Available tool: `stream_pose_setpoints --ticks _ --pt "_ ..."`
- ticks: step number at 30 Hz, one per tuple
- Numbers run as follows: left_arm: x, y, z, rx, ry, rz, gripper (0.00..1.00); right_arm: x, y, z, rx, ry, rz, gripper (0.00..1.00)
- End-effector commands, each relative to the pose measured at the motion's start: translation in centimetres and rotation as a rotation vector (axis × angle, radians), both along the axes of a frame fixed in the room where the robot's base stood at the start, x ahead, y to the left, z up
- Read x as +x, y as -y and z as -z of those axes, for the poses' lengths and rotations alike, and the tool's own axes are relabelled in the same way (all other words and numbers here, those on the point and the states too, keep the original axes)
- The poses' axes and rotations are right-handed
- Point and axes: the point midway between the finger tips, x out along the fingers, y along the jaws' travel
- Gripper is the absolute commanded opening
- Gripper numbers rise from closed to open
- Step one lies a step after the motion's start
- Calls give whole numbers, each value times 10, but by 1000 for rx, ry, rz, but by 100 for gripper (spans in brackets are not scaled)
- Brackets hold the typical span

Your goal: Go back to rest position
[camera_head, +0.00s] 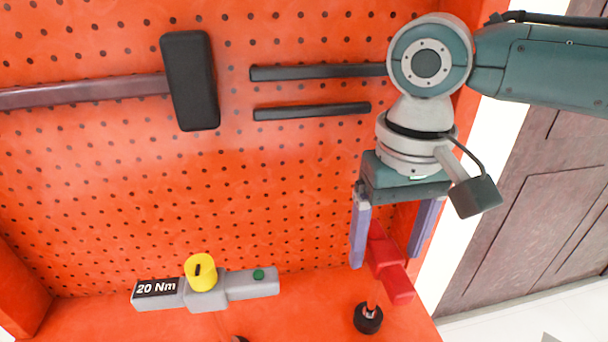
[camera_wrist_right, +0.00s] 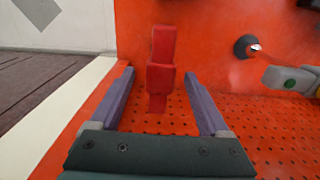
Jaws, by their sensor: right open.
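My right gripper (camera_head: 392,245) hangs from the arm at the right in the head view, its two purple fingers pointing down and spread apart. A red block-shaped tool (camera_head: 390,262) shows between and beyond the fingers. In the right wrist view the open fingers (camera_wrist_right: 165,100) stand to either side of the red tool (camera_wrist_right: 161,75), with clear gaps. My left gripper is in neither view.
An orange pegboard (camera_head: 200,220) fills the background. A black-headed hammer (camera_head: 190,80) and dark bars (camera_head: 312,111) hang on it. A grey "20 Nm" tool (camera_head: 235,288) with a yellow knob (camera_head: 201,272) is lower left. A black round piece (camera_head: 368,318) is below the gripper.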

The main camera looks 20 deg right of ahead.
Motion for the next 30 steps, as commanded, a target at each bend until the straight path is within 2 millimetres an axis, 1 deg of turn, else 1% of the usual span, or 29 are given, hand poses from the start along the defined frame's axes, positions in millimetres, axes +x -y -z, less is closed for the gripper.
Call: stream_pose_setpoints --ticks 1,3,9,12,15,18,20,23,27,30 --pt "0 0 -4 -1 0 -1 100 1 0 -13 1 5 -1 80" --pt "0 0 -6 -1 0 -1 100 1 0 -28 2 6 -1 80" --pt "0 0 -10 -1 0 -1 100 1 0 -65 2 6 -1 80" --pt "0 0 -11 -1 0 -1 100 1 0 -77 1 3 -1 80" --pt "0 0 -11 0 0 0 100 0 0 -83 1 2 -1 80" --pt "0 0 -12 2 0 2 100 0 -1 -83 3 2 -6 80" --pt "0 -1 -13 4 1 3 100 -3 -6 -80 8 4 -29 80" --pt "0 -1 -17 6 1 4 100 -13 -27 -70 40 22 -122 80" --pt "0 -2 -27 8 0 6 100 -41 -73 -54 128 96 -316 80" --pt "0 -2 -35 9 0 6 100 -63 -98 -50 184 179 -411 80"
